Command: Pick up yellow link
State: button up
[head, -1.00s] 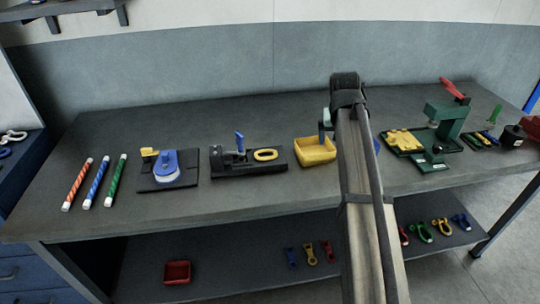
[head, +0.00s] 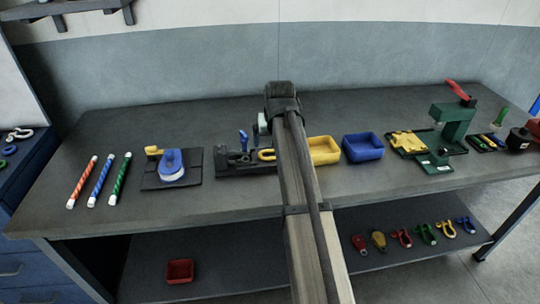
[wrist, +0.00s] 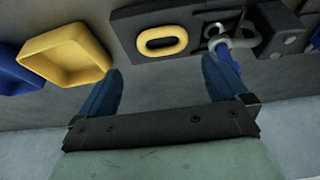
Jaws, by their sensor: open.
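The yellow link (wrist: 162,40) is an oval ring lying on a black fixture base (wrist: 128,22) in the wrist view. In the head view the link (head: 266,154) is partly hidden behind my arm. My gripper (wrist: 163,82) is open, its two blue fingers apart with nothing between them. The link lies beyond the fingertips, roughly in line with the gap between them, and apart from them. In the head view my arm covers most of the gripper.
A yellow bin (head: 324,151) and a blue bin (head: 362,147) stand right of the fixture. A clamp with a blue handle (head: 243,140) rises left of the link. A green press (head: 452,125) stands farther right. Bare bench lies in front of these.

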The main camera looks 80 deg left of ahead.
aim_at(270, 156)
jog(key=shift+s+x, duration=0.15)
jog(key=shift+x, duration=1.65)
jog(key=shift+s+x, duration=0.1)
jog(key=shift+x, duration=1.7)
jog(key=shift+d, duration=0.2)
jog(key=shift+c, duration=0.4)
jog(key=c, duration=1)
